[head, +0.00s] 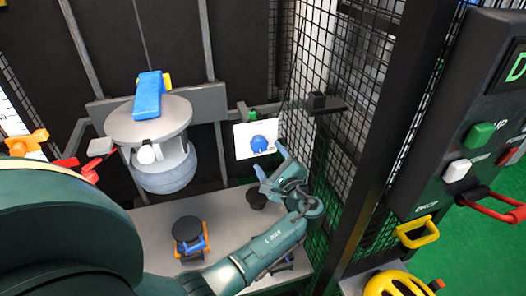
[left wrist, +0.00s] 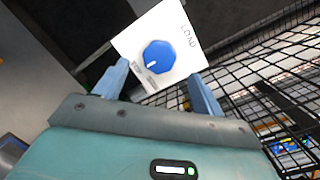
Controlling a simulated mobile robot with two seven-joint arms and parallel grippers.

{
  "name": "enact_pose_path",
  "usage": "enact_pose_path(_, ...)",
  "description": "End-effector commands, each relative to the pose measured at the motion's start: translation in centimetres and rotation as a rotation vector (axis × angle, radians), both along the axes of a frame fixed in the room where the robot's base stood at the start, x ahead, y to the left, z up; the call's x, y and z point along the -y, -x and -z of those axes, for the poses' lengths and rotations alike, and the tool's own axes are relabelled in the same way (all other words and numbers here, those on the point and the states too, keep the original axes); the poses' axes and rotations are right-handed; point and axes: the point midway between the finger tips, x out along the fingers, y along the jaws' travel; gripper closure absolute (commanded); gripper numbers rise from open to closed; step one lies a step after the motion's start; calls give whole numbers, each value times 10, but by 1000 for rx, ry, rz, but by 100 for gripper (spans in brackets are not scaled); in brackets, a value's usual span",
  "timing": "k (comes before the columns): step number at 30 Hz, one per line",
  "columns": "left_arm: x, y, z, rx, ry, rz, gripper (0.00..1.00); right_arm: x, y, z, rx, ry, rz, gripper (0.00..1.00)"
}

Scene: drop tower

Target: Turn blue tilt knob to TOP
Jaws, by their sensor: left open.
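The blue knob (head: 259,144) sits on a white plate (head: 242,134) at the back of the tower; the knob also shows in the left wrist view (left wrist: 158,55). There, the plate (left wrist: 127,42) reads LOAD at its right side, and smaller lettering at the lower left is hard to read. The knob's white mark points to the lower left. My left gripper (head: 268,160) is open and empty, just in front of and below the plate. In the left wrist view its fingers (left wrist: 158,71) stand apart on either side of the knob, without visible contact. My right gripper is out of view.
A black mesh fence (head: 335,120) stands close to the right of my left gripper. A grey round carriage (head: 148,120) with a blue block (head: 149,96) hangs to the left. A control panel (head: 465,150) and a yellow helmet (head: 397,284) are at the right.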

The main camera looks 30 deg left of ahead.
Motion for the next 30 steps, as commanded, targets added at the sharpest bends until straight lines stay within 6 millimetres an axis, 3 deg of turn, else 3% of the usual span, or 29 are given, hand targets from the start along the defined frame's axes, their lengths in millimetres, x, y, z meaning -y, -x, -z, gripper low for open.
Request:
enact_pose_path(6, 39, 25, 2, -2, 3, 1, 31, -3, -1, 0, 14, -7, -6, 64)
enact_pose_path(12, 56, 35, 1, -1, 1, 0, 31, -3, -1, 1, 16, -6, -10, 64)
enact_pose_path(30, 58, 38, 2, 0, 10, 3, 31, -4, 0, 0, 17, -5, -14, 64)
